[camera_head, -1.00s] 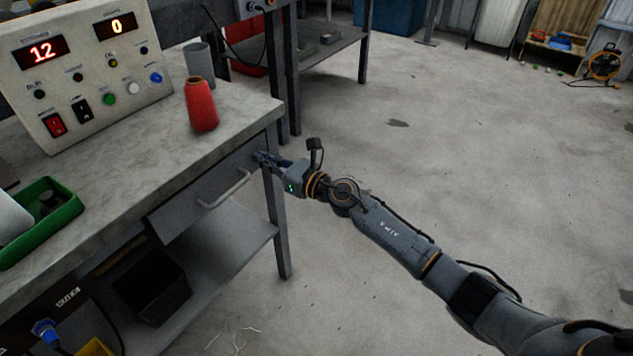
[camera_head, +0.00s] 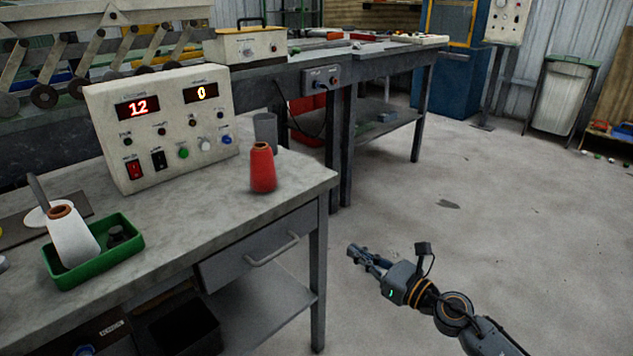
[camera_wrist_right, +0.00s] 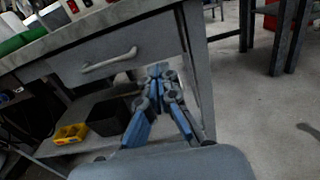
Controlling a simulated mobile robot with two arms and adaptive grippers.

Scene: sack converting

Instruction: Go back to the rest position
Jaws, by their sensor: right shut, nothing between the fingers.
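My right gripper (camera_head: 362,254) is shut and empty. It hangs over the open floor to the right of the workbench (camera_head: 200,212), apart from the bench leg. In the right wrist view my right gripper (camera_wrist_right: 157,72) points toward the bench's drawer front (camera_wrist_right: 110,58) and leg, with nothing between its fingers. My left gripper does not show in either view.
On the bench are a red thread cone (camera_head: 263,170), a grey cup (camera_head: 266,130), a control box (camera_head: 165,140) and a green tray (camera_head: 95,258) holding a white cone (camera_head: 72,238). The drawer (camera_head: 260,250) has a handle. Floor (camera_head: 480,220) on the right is clear.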

